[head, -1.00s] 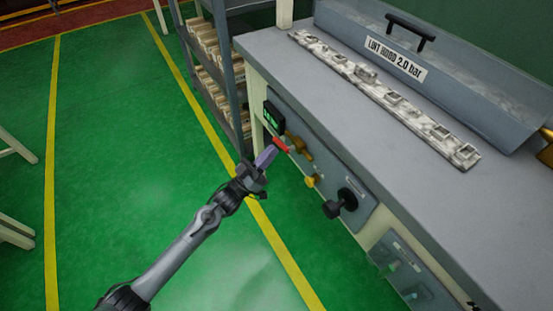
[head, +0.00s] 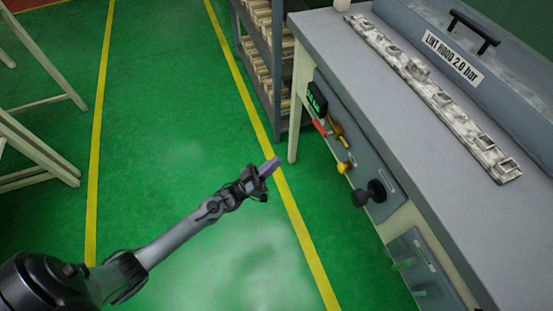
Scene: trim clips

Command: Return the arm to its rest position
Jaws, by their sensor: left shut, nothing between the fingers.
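My left gripper (head: 268,168) is shut and empty in the head view. It hangs over the green floor near the yellow line, to the left of the bench and clear of it. My left arm comes in from the lower left. The control panel on the bench front carries a red lever (head: 321,128), a brass handle (head: 338,128), a yellow knob (head: 345,167) and a black knob (head: 369,193). The gripper touches none of these. My right gripper is not in view.
The grey bench (head: 380,95) fills the right side, with a strip of trim clips (head: 430,85) and a lint hood (head: 470,45) on it. A shelf rack (head: 276,60) stands behind. Pale trestle legs (head: 35,145) stand at left. Open green floor lies between.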

